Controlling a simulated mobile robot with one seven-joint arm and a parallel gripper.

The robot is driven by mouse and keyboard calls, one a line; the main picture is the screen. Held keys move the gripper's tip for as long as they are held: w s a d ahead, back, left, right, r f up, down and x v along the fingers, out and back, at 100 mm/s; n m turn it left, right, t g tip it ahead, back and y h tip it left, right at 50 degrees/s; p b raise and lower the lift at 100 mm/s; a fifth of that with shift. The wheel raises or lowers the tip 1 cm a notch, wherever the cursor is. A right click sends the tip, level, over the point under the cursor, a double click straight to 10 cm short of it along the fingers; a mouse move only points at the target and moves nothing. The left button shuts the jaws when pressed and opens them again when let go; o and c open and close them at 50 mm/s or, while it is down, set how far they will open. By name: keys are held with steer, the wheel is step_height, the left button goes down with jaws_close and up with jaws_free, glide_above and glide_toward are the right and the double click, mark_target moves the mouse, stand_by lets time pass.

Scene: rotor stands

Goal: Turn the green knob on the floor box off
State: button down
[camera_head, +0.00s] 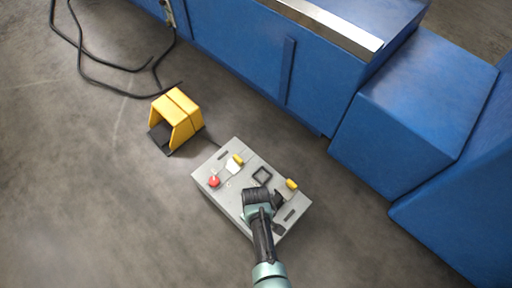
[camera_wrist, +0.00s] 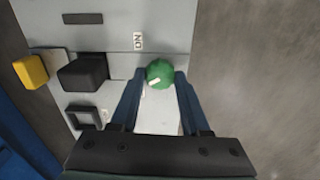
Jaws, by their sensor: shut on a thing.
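The floor box (camera_head: 229,158) is a grey control box on the floor in the lower middle of the head view. Its panel (camera_wrist: 115,15) fills the upper left of the wrist view. The green knob (camera_wrist: 160,74) is round with a white mark, and an "ON" label (camera_wrist: 138,41) sits just above and left of it. My gripper (camera_wrist: 160,82) is shut on the green knob, one finger on each side. In the head view my gripper (camera_head: 262,199) is over the near part of the box and hides the green knob.
The box also carries a red button (camera_head: 214,181), yellow parts (camera_head: 292,184) and a black knob (camera_wrist: 84,73). A yellow foot-pedal guard (camera_head: 178,112) stands behind it to the left. Blue machine housings (camera_head: 400,110) bound the right. Black cable (camera_head: 83,60) lies at upper left. The left floor is clear.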

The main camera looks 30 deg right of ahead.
steer(key=shift+n, duration=1)
steer(key=shift+c, duration=1.9)
jaws_free()
steer(key=shift+r, duration=0.1)
step_height(320, 180, up, 13)
steer(key=p, duration=0.9)
